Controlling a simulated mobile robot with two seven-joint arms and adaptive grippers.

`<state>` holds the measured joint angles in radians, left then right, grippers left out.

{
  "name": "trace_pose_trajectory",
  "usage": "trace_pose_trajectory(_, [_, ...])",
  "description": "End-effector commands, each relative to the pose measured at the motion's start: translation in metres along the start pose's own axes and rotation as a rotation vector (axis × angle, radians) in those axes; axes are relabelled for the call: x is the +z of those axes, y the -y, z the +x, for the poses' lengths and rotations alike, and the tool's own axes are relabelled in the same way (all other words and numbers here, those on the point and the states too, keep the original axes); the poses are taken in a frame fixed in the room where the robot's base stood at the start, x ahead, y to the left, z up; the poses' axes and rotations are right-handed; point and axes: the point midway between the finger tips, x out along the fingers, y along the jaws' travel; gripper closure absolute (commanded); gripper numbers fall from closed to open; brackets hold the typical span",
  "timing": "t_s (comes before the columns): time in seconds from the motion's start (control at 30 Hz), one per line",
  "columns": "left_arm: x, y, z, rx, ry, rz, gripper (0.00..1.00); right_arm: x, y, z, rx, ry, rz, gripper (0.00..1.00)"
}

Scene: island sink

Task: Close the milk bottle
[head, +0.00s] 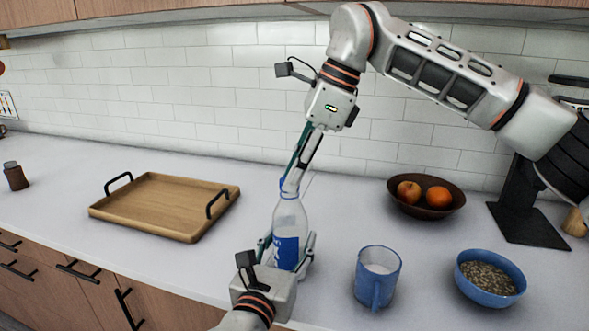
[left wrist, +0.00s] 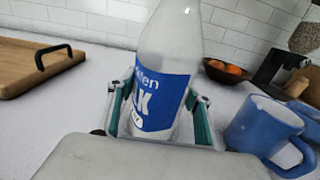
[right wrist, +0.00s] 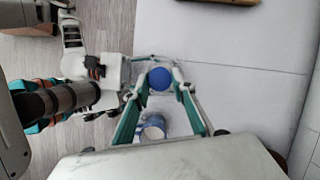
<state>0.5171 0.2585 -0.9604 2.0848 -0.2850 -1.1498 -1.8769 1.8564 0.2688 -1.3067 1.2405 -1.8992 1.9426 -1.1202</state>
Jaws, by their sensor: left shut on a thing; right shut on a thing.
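The milk bottle (head: 289,222), clear with a blue label, stands upright on the counter. It fills the middle of the left wrist view (left wrist: 163,90). My left gripper (head: 286,246) is shut around its labelled body from the near side. My right gripper (head: 292,187) points down from above and is shut on the blue cap (right wrist: 160,79) at the bottle's mouth. The cap sits between its fingertips, in line with the neck. Whether the cap is seated on the neck is hidden by the fingers.
A blue mug (head: 377,279) stands close to the bottle's right, with a blue bowl of grains (head: 489,278) beyond it. A fruit bowl (head: 426,207) stands behind. A wooden tray (head: 165,204) lies left. The counter between tray and bottle is clear.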

Motion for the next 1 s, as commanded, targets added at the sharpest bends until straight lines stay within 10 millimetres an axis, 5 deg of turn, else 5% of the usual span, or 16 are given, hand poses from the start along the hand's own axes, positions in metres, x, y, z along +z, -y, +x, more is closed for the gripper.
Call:
trace_pose_trajectory(0.2, [-0.0001, 0.0000, 0.0000, 0.000, 0.000, 0.000, 0.89, -0.0020, -0.0001, 0.0040, 0.001, 0.000, 0.001, 0.82])
trace_pose_trajectory(0.23, [-0.0001, 0.0000, 0.0000, 0.000, 0.000, 0.000, 1.00, -0.0021, -0.0001, 0.0041, 0.001, 0.000, 0.001, 0.82])
trace_pose_trajectory(0.43, [-0.0001, 0.0000, 0.0000, 0.000, 0.000, 0.000, 1.00, -0.0023, -0.0006, 0.0035, -0.031, -0.005, 0.069, 0.82])
trace_pose_trajectory(1.0, [-0.0003, -0.0003, 0.0000, 0.001, -0.001, 0.000, 1.00, 0.0020, -0.0073, 0.0048, -0.339, -0.004, 0.790, 0.82])
